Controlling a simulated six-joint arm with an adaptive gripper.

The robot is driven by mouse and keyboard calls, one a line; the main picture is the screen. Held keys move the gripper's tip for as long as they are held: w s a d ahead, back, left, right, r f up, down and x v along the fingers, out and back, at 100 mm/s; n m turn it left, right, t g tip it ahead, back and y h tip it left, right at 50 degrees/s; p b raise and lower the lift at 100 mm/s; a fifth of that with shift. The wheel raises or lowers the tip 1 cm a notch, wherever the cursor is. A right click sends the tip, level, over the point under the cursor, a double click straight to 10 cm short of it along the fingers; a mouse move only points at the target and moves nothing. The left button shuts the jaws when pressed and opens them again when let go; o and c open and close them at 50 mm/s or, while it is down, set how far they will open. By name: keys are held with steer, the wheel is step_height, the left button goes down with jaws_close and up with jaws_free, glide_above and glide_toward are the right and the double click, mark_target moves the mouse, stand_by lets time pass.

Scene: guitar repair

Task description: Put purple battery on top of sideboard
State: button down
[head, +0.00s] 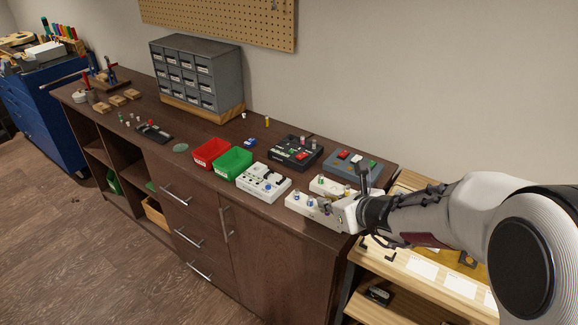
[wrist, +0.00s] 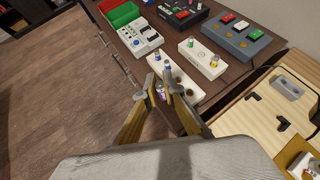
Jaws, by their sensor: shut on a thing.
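My gripper (head: 336,205) is over the right end of the dark brown sideboard (head: 212,131). In the wrist view its two yellow-and-grey fingers (wrist: 161,88) are closed around a small purple battery (wrist: 161,93). The battery is partly hidden by the fingers. It is at the near edge of a white battery holder (wrist: 184,92); I cannot tell whether it touches the holder. The holder also shows in the head view (head: 292,202), partly behind my gripper. A blue-topped battery (wrist: 157,58) stands in it, close to the fingertips.
A second white holder (wrist: 202,60) with batteries stands behind. A white device (head: 263,184), green bin (head: 232,163), red bin (head: 209,152), black device (head: 295,153) and grey panel (head: 365,169) crowd this end. The sideboard's front middle is clear. A wooden bench (wrist: 270,122) adjoins at right.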

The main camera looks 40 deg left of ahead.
steer(key=shift+w+a+r, duration=0.1)
steer(key=shift+w+r, duration=0.2)
steer(key=shift+f+m, duration=0.1)
steer(key=shift+m, duration=0.2)
steer(key=shift+f, duration=0.1)
steer(key=shift+f, duration=3.05)
steer(key=shift+f, duration=1.85)
steer(key=shift+f, duration=0.1)
steer(key=c, duration=2.4)
jaws_free()
steer(key=shift+c, duration=0.2)
